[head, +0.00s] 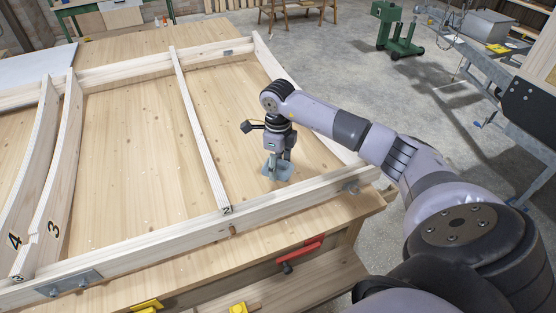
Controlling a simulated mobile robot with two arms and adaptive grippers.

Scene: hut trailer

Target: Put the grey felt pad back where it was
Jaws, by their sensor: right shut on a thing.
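The grey felt pad (284,174) shows as a small blue-grey piece at the fingertips of my right gripper (272,163), in the head view. The gripper points down and is shut on the pad, inside the right-hand bay of the wooden frame, low over the wooden tabletop (140,150). The fingers cover part of the pad. I cannot tell whether the pad touches the tabletop. My left gripper is not in view.
The timber frame's front rail (150,247) and a numbered upright (196,125) bound this bay. A red clamp (300,247) sits at the table's front edge. A green machine (398,32) and a metal bench (480,50) stand beyond. The bay around my gripper is clear.

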